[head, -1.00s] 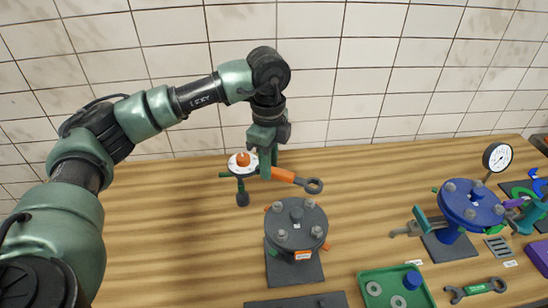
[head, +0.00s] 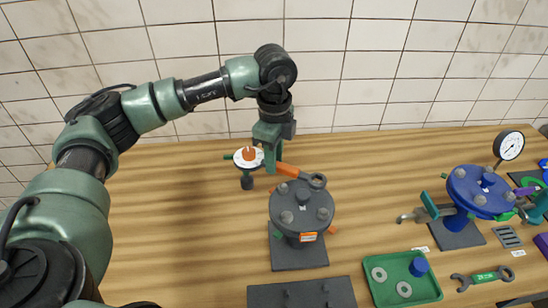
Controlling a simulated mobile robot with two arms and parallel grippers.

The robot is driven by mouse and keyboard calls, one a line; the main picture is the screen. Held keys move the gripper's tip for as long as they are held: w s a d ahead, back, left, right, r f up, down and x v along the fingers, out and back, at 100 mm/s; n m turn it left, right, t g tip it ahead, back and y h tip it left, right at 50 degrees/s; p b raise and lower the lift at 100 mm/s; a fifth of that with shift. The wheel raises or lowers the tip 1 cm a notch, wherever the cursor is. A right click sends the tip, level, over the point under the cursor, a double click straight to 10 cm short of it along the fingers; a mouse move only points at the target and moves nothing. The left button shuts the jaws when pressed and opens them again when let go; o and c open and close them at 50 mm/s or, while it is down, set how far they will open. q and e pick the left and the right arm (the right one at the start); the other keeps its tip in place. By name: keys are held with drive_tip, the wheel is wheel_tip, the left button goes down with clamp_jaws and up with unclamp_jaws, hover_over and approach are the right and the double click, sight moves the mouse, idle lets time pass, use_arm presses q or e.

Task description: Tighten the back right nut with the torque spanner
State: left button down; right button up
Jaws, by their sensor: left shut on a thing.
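My left gripper (head: 272,164) is shut on the orange handle of the torque spanner (head: 292,172). The handle points right from the jaws, and its dark ring end (head: 317,181) lies over the back right of the dark grey round flange (head: 302,203). The back right nut is hidden by the ring; I cannot tell whether the ring is seated around it. The back left nut (head: 283,187) and the two front nuts (head: 286,216) (head: 322,213) show on the flange. My right gripper is not in view.
A white dial with an orange knob (head: 248,155) stands behind the flange, close to my left gripper. A green tray (head: 430,290) with washers and a blue flange with a gauge (head: 480,190) stand to the right. The wood bench at left is clear.

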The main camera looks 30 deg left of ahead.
use_arm(q)
drive_tip(key=shift+f, duration=0.2)
drive_tip(key=shift+s+f+b, duration=0.1)
drive_tip(key=shift+f+b, duration=0.4)
drive_tip(key=shift+f, duration=0.25)
drive_tip(key=shift+f+b, duration=0.1)
drive_tip(key=shift+b, duration=0.2)
drive_tip(key=shift+w, duration=0.2)
drive_tip(key=w+m, duration=0.2)
drive_tip(key=m, duration=0.1)
drive_tip(key=w+d+m+b, duration=0.1)
drive_tip(key=w+m, duration=0.2)
drive_tip(key=shift+w, duration=0.3)
